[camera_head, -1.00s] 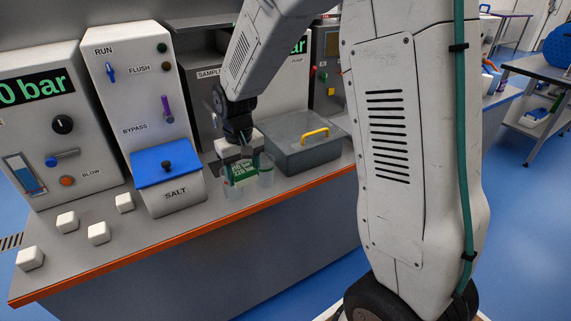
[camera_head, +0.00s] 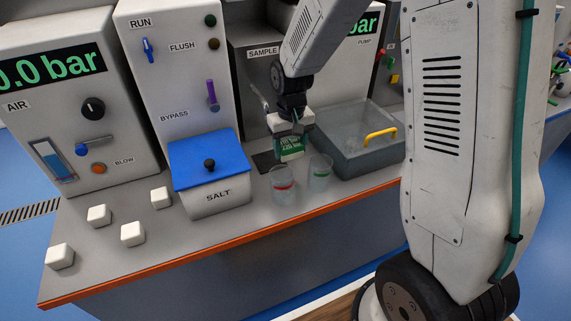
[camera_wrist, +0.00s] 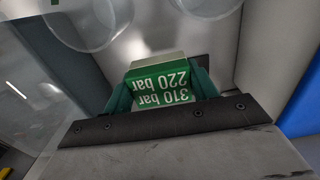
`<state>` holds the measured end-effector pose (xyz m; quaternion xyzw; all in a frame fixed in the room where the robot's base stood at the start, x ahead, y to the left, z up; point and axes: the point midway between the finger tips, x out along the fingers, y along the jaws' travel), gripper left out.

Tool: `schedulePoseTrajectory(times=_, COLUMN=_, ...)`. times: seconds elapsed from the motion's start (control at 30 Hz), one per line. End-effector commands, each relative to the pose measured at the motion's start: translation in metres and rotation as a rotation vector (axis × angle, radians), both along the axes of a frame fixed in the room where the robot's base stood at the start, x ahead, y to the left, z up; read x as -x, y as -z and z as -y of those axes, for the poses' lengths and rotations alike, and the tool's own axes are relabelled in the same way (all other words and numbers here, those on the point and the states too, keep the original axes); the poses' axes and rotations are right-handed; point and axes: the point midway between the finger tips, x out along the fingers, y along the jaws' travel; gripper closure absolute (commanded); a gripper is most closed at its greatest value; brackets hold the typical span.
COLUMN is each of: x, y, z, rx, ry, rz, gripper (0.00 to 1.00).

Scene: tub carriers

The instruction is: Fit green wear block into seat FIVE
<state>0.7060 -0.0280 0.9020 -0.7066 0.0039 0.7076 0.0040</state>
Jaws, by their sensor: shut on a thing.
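A green block (camera_head: 290,147) with white lettering is in my gripper (camera_head: 289,136), held behind two clear cups and near the sample recess. In the wrist view the green block (camera_wrist: 160,82) sits between the teal fingers of my gripper (camera_wrist: 161,88). Its printing reads "220 bar" and "310 bar" upside down, and its far end is pale. I cannot tell whether it touches the counter. No seat marked FIVE can be made out in either view.
A clear cup with a red band (camera_head: 282,186) and one with a green band (camera_head: 320,176) stand in front of the block. A grey bin (camera_head: 365,160) with a yellow handle is to the right. A salt box (camera_head: 211,188) and several white cubes are left.

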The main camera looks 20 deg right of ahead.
Motion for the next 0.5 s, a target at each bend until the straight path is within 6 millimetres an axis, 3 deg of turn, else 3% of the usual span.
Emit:
schedulePoseTrajectory(times=0.1, x=0.000, y=0.020, z=-0.008, rx=0.000, ry=-0.012, rz=-0.003, gripper=0.67)
schedulePoseTrajectory(times=0.27, x=-0.001, y=0.031, z=-0.010, rx=0.000, ry=-0.016, rz=0.000, gripper=0.67)
schedulePoseTrajectory(times=0.5, x=0.000, y=0.062, z=-0.010, rx=0.000, ry=-0.015, rz=-0.002, gripper=0.67)
